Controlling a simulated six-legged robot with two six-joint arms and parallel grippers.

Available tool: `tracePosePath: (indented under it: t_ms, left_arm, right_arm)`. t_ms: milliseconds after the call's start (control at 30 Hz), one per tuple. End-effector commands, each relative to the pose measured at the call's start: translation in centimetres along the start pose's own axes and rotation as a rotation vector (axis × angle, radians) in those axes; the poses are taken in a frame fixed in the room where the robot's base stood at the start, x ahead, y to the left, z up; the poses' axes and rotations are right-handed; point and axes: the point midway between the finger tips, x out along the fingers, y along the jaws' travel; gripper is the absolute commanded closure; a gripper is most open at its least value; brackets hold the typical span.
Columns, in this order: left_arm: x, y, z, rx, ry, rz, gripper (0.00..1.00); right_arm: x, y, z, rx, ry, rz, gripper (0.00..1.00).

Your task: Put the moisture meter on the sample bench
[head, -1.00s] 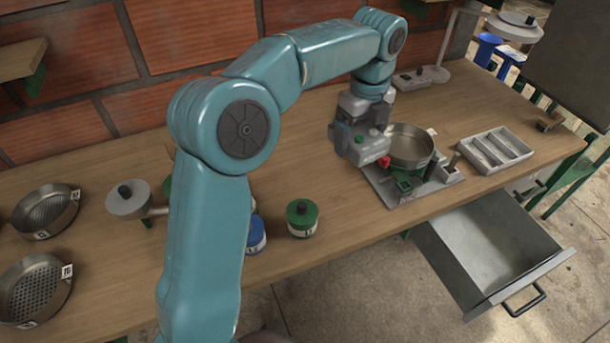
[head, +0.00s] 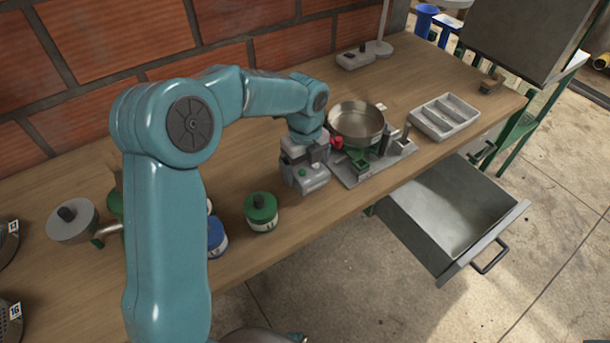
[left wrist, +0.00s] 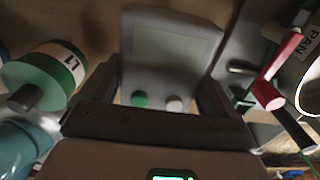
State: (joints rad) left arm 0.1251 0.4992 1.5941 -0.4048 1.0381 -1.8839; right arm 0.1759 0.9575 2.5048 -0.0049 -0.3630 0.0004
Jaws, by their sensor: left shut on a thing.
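The moisture meter (head: 312,181) is a grey box with a pale screen and a green and a white button. My left gripper (head: 303,157) is shut on it, left of the grey plate with the pan. In the left wrist view the meter (left wrist: 168,50) sits between the two fingers, its screen facing the camera. The wooden bench (head: 300,227) runs along the brick wall. The meter is low over or touching the bench; I cannot tell which. My right gripper is not in view.
A steel pan (head: 357,121) stands on the grey plate (head: 398,152). A green-lidded jar (head: 261,211) and a blue jar (head: 216,238) stand left of the meter. A compartment tray (head: 444,116) lies at the right. An open drawer (head: 450,214) juts out below the bench's front edge.

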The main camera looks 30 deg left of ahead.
Motion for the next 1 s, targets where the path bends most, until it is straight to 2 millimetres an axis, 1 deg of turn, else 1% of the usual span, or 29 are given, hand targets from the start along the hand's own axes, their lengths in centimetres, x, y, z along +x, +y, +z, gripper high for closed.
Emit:
tracePosePath:
  t_ms: [33,100,200,467,567,600,633,867,967,1000]
  left_arm:
    - [1.1,0.1,0.0,-0.001,0.002,0.005,0.51]
    - [2.2,0.0,0.1,-0.002,0.002,0.003,0.51]
    - [3.0,-0.1,0.1,-0.001,0.001,0.001,0.51]
    - [3.1,-0.1,0.2,-0.001,0.000,0.000,0.51]
    - [3.4,-0.1,0.2,-0.001,0.001,0.000,0.51]
    - [3.5,-0.1,0.1,-0.001,0.001,0.001,0.07]
    - [3.4,-0.1,0.1,-0.001,0.001,0.001,0.00]
    - [3.3,-0.1,0.1,-0.001,0.001,0.001,0.00]
    - [2.5,-0.2,0.2,-0.001,0.000,-0.001,0.00]
    - [1.9,-0.2,0.2,-0.001,-0.001,-0.001,0.00]
  right_arm:
    - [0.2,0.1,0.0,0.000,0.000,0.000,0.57]
    - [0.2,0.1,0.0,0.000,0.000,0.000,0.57]
    - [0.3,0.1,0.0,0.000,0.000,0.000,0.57]
    - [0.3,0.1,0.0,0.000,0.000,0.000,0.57]
    - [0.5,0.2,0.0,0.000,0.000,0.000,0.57]
    - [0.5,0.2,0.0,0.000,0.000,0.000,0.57]
    - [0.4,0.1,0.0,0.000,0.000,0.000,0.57]
    - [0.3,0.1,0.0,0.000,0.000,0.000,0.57]
    - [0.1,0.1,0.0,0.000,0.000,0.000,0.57]
    - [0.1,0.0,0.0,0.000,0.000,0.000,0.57]
